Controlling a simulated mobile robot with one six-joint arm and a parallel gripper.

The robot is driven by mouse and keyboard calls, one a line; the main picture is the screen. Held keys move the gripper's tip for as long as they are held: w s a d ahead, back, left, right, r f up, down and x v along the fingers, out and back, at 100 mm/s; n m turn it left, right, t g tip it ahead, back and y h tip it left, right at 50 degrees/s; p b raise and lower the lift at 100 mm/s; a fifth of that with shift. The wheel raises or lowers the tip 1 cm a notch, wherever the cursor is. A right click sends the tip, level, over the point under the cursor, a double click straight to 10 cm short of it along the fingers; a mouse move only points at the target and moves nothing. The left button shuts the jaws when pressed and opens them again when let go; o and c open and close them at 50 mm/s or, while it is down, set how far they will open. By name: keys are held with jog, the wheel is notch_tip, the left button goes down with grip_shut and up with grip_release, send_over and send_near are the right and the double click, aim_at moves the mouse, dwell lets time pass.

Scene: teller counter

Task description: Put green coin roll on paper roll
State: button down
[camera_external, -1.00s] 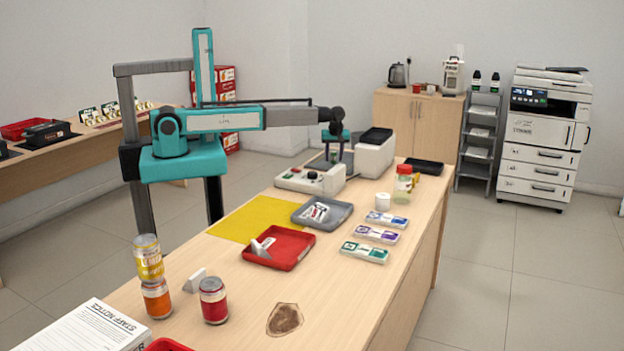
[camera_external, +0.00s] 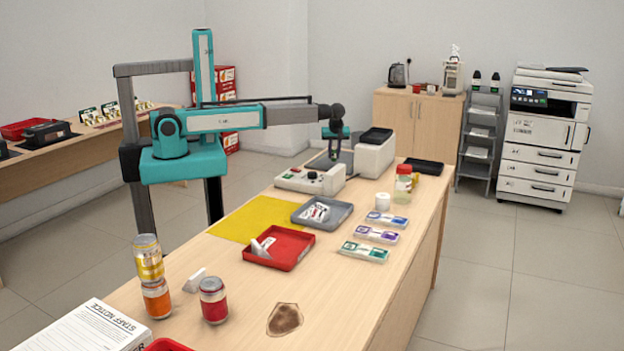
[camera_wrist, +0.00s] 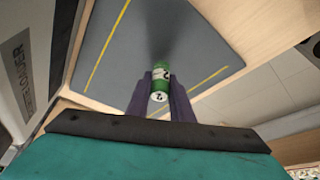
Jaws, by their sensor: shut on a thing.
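My gripper (camera_wrist: 160,78) is shut on the green coin roll (camera_wrist: 159,88), a small green cylinder with white markings and a pale end. In the wrist view, the roll sits between my two dark fingers, above a grey mat. In the outside view, my gripper (camera_external: 333,152) is at the far part of the counter, behind the white counting machine. The paper roll (camera_external: 384,201), a short white cylinder, stands upright on the counter, to the right of and nearer than my gripper. Nothing shows on top of it. It is not seen in the wrist view.
A white machine (camera_external: 375,155) and a keypad unit (camera_external: 312,181) stand near my gripper. A jar with a red lid (camera_external: 403,184) stands just behind the paper roll. A grey tray (camera_external: 336,221), a red tray (camera_external: 300,259) and coin cases (camera_external: 376,234) lie nearer. The near right counter is mostly clear.

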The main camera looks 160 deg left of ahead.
jog(key=shift+r, duration=0.8)
jog(key=shift+d+r+b, duration=0.15)
jog(key=shift+r+b, duration=0.15)
jog(key=shift+b, duration=0.05)
jog(key=w+d+r+b, duration=0.1)
jog(key=d+b, duration=0.2)
jog(key=d, duration=1.2)
jog(key=shift+d+r, duration=0.25)
jog(key=shift+d, duration=0.1)
